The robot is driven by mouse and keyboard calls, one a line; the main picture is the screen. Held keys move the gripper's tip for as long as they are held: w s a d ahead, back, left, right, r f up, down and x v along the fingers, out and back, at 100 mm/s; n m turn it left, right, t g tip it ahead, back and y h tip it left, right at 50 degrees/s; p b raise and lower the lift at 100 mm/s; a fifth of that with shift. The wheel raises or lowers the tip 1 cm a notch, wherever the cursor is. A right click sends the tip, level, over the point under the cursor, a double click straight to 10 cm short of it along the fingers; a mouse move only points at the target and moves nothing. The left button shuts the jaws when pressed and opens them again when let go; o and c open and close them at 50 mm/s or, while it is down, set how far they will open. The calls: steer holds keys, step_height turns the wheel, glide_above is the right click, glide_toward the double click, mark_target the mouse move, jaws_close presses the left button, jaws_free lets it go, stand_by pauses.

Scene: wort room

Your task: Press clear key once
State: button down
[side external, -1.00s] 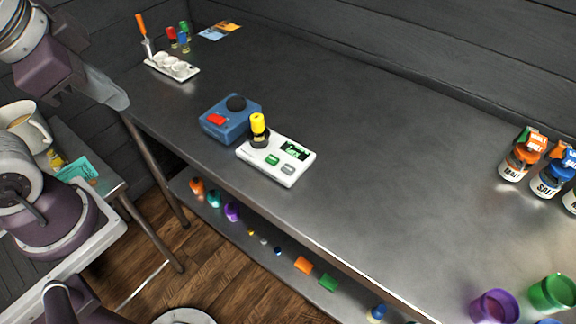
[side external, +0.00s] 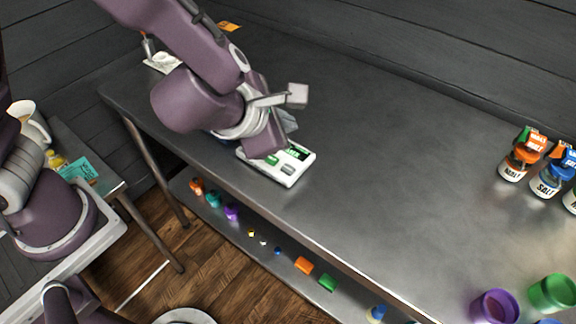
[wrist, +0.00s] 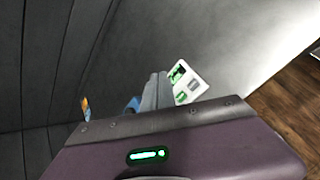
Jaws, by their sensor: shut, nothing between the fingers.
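A white device (side external: 290,174) with a dark screen showing green characters lies near the front edge of the steel bench. It has a green key (side external: 272,160) and a grey key (side external: 288,169); their labels are too small to read. In the wrist view the device (wrist: 203,79) shows its screen (wrist: 177,72), the green key (wrist: 181,97) and the grey key (wrist: 194,85). My gripper (side external: 290,124) is shut and empty, over the device's back-left part. In the wrist view its fingers (wrist: 157,90) appear left of the keys and hide part of the device. Contact is not visible.
A blue box (wrist: 132,105) is mostly hidden behind my arm. White-labelled bottles with orange (side external: 521,156) and blue (side external: 553,174) caps stand at the right. Purple (side external: 495,306) and green (side external: 553,293) cups are at front right. The middle of the bench (side external: 400,190) is clear.

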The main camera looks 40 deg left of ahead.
mark_target(288, 169)
steer(key=shift+f, duration=0.1)
steer(key=shift+f, duration=4.3)
steer(key=shift+a+f, duration=0.1)
steer(key=shift+f, duration=0.3)
steer(key=shift+f, duration=0.4)
steer(key=shift+r, duration=0.8)
